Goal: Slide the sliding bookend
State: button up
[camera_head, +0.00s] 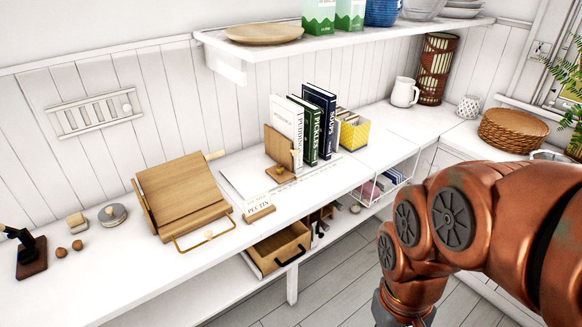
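The sliding bookend (279,149) is an upright wooden plate with a small round knob on a low wooden foot. It stands on a white base strip (237,183) on the counter, at the left end of a short row of upright books. The nearest is a white book (286,131), then a green book (306,130) and a dark blue book (320,118). Whether the plate touches the white book is hard to tell. My copper-coloured arm fills the lower right and runs off the bottom edge, away from the bookend. My gripper is not visible.
A wooden book stand (181,190) is left of the bookend. A small "PECTIN" block (259,205) lies in front. A yellow box (354,132) stands right of the books. An open drawer (281,249) is below. An upper shelf (330,43) overhangs the counter's back.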

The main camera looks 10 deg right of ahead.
aim_at(278, 147)
jog(key=u, duration=0.5)
jog(key=k, duration=0.6)
jog(key=u, duration=0.4)
jog(key=i, duration=1.2)
jog(key=z, duration=0.35)
